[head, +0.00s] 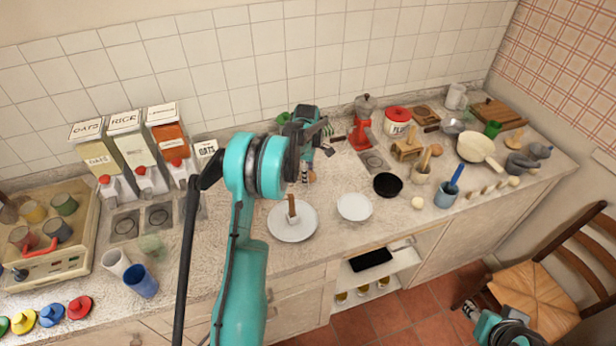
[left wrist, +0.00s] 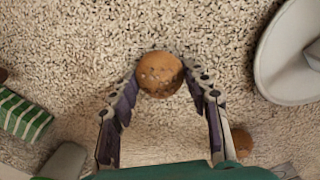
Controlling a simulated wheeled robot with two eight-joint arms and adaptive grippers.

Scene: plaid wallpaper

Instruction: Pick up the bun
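A round brown bun (left wrist: 160,74) lies on the speckled counter in the left wrist view, between or just beyond the fingertips of my left gripper (left wrist: 163,88). The fingers are apart, one on each side of it; I cannot tell whether they touch it. A second brown round thing (left wrist: 241,142) shows by the right finger in the left wrist view. My right gripper (head: 470,311) is low at the right, away from the counter; its fingers are unclear.
A green-striped thing (left wrist: 22,115) lies left in the wrist view. A chair (head: 540,290) stands at right.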

